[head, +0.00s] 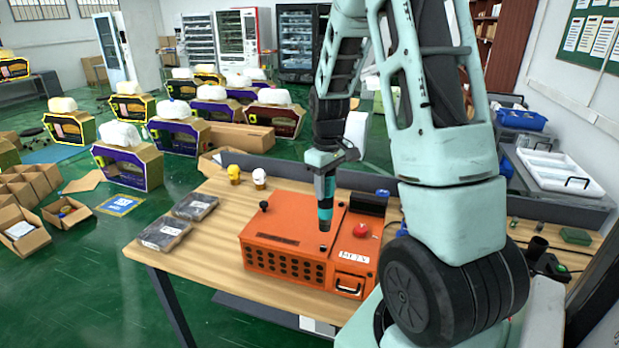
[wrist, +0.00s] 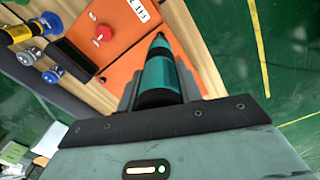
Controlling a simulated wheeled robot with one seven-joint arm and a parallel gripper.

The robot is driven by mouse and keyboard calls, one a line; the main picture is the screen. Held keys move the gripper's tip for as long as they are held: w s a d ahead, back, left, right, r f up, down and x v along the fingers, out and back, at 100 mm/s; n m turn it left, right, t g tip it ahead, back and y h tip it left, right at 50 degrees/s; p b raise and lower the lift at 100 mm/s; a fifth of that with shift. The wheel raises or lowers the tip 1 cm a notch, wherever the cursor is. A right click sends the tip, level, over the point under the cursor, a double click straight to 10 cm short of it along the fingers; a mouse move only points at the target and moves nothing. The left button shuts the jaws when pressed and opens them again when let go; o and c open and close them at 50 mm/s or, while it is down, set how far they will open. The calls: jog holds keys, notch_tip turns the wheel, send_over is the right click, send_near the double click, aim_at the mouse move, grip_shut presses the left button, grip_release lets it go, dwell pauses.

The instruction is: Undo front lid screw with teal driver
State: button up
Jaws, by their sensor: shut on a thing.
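My gripper (head: 325,160) is shut on the teal driver (head: 326,198), which hangs tip down over the orange box (head: 285,220). The wrist view shows the teal driver (wrist: 158,72) between the jaws, its dark tip pointing away toward the orange box (wrist: 125,35). In the head view the tip is over the front part of the box lid; I cannot tell whether it touches. The front lid screw cannot be made out; the driver may hide it. A black knob (head: 264,205) stands at the lid's left.
A red button (head: 360,230) and a black block (head: 368,203) are on the box's right part. Two dark flat cases (head: 163,231) lie at the table's left. Yellow and white bottles (head: 246,176) stand behind the box. The wooden table (head: 205,262) is bare at front left.

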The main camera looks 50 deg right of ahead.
aim_at(324, 210)
jog(key=shift+w+f, duration=0.1)
jog(key=shift+w, duration=0.15)
jog(key=shift+f+b, duration=2.5)
jog(key=shift+f, duration=0.45)
jog(key=shift+s+f+b, duration=0.15)
jog(key=shift+f+b, duration=0.25)
jog(key=shift+f, duration=0.5)
dwell(2.1)
jog(key=shift+r+p, duration=2.85)
jog(key=shift+r, duration=0.8)
jog(key=shift+f, duration=0.1)
